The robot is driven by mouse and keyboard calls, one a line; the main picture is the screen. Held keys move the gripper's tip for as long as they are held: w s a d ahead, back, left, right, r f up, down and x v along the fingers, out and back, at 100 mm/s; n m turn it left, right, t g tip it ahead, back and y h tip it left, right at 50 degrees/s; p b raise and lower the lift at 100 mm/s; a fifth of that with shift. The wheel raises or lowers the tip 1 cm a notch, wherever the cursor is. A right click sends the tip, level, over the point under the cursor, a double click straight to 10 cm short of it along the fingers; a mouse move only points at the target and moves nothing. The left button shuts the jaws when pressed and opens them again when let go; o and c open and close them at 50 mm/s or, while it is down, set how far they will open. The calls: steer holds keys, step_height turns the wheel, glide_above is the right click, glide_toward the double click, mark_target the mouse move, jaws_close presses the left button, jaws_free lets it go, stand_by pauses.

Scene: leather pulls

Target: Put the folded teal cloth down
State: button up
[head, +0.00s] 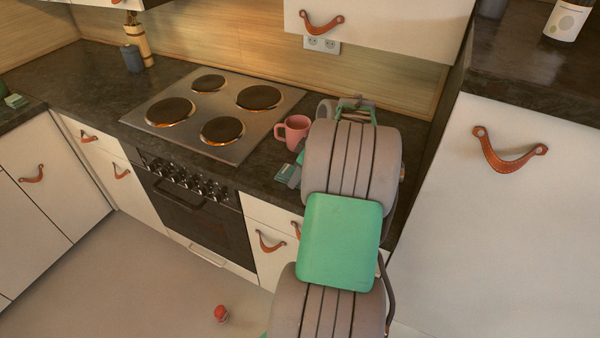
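A small pale teal piece that looks like the folded teal cloth (284,172) shows at the counter's front edge, just left of my arm and below the pink mug. Part of it is hidden. A small dark grey part, which looks like the tip of my gripper (295,177), is right against it. My arm's large grey and green links cover the rest of the gripper. I cannot tell whether the fingers are closed on the cloth, or whether the cloth touches the counter.
A pink mug (292,130) stands on the dark counter (262,160), close to my arm and right of the hob (216,112). Two burners glow orange at their edges. A red object (221,313) lies on the floor. A small green item (16,101) lies on the left counter.

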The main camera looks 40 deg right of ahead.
steer(key=o, duration=0.4)
steer(key=shift+d+r, duration=0.1)
steer(key=shift+r, duration=0.35)
steer(key=v, duration=1.1)
steer(key=w+a+r+m, duration=0.1)
steer(key=w+a, duration=0.1)
steer(key=a, duration=0.9)
steer(key=w+a+r+m, duration=0.1)
steer(key=w+a, duration=0.1)
steer(key=a, duration=0.8)
steer(key=shift+m+g+h, duration=0.3)
steer(key=shift+m+h, duration=0.4)
steer(key=shift+m, duration=0.2)
steer(key=s+a+f, duration=0.1)
steer(key=s+a, duration=0.2)
steer(key=a, duration=0.1)
steer(key=s+a+f, duration=0.2)
steer(key=a, duration=0.2)
steer(key=s+a+f, duration=0.1)
steer(key=s+a, duration=0.2)
steer(key=a, duration=0.1)
steer(key=shift+s+a+f, duration=0.1)
steer(key=shift+s+f, duration=0.15)
steer(key=shift+s, duration=0.15)
